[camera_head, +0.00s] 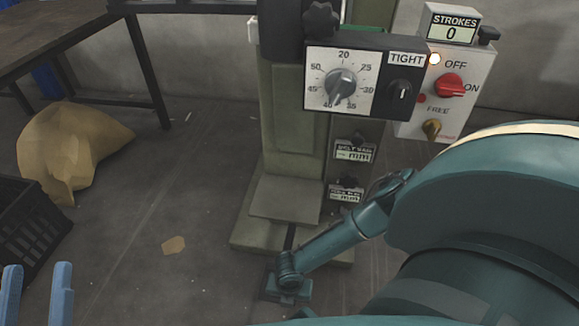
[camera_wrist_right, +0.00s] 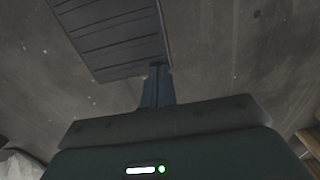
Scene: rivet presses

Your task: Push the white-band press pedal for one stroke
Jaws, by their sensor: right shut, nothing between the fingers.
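The press (camera_head: 285,130) stands at the centre of the head view, with its grey-green base on the floor. I cannot clearly make out its white band. In the right wrist view a dark ribbed plate (camera_wrist_right: 112,38), which looks like the pedal, lies at the top. My right gripper (camera_wrist_right: 158,70) is shut and empty, its tips at the plate's lower right edge; I cannot tell if they touch. My right arm reaches down to the floor in front of the press. My left gripper (camera_head: 37,290) is open, its two blue fingers apart at the lower left.
The strokes counter (camera_head: 450,32) reads 0. A control box (camera_head: 445,90) has a red OFF/ON knob, and a dial panel (camera_head: 345,82) sits left of it. A brown sack (camera_head: 85,145), a black crate (camera_head: 30,225) and a table (camera_head: 50,35) are at the left.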

